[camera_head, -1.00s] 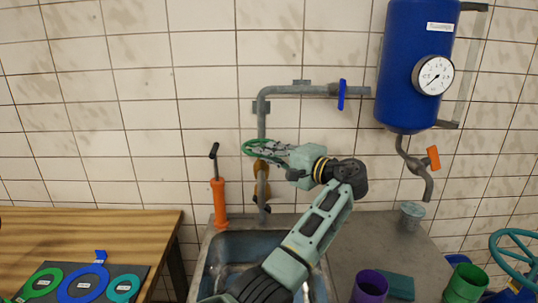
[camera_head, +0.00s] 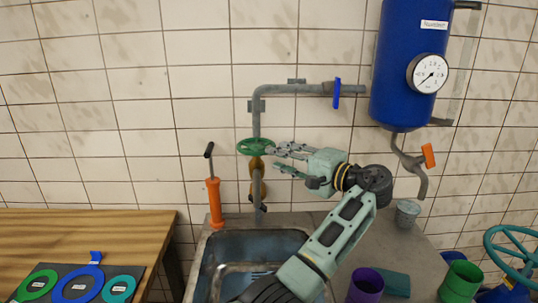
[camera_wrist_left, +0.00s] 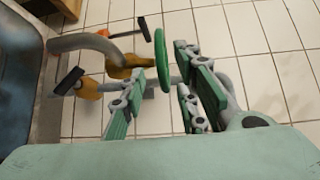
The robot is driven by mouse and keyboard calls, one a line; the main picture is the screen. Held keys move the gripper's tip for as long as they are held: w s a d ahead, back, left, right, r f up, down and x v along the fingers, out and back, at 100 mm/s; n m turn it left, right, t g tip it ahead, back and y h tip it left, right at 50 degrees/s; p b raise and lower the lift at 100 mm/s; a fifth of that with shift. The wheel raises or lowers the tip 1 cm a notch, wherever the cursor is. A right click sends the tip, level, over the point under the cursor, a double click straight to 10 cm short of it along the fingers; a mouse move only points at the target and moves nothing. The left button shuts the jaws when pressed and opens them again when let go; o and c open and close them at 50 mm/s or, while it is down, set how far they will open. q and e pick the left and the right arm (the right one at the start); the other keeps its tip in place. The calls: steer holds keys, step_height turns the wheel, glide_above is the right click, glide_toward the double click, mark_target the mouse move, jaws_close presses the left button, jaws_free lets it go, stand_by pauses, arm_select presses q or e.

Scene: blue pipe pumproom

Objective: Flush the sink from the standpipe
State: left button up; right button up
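The standpipe (camera_head: 257,122) is a grey pipe on the wall that bends down behind the sink (camera_head: 213,262). It carries a green handwheel (camera_head: 252,147) above a brass-coloured valve body (camera_head: 258,164). My left gripper (camera_head: 274,159) is open at the wheel's right side, its upper fingertip near the rim. I cannot tell whether it touches. In the left wrist view the handwheel (camera_wrist_left: 177,75) shows nearly edge-on between the spread fingers, closer to the right-hand ones. The standpipe's curved spout (camera_wrist_left: 85,40) shows there too. My right gripper is not in view.
A blue lever (camera_head: 337,93) sits on the upper pipe. A blue tank (camera_head: 405,65) with a gauge (camera_head: 427,73) hangs at right. An orange hand pump (camera_head: 214,202) stands left of the valve. Purple (camera_head: 366,285) and green cups (camera_head: 461,281) stand front right; a wooden table (camera_head: 90,232) is left.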

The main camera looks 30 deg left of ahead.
arm_select(q)
steer(key=v, duration=0.5)
steer(key=shift+d, duration=0.35)
steer(key=shift+s+f, duration=0.1)
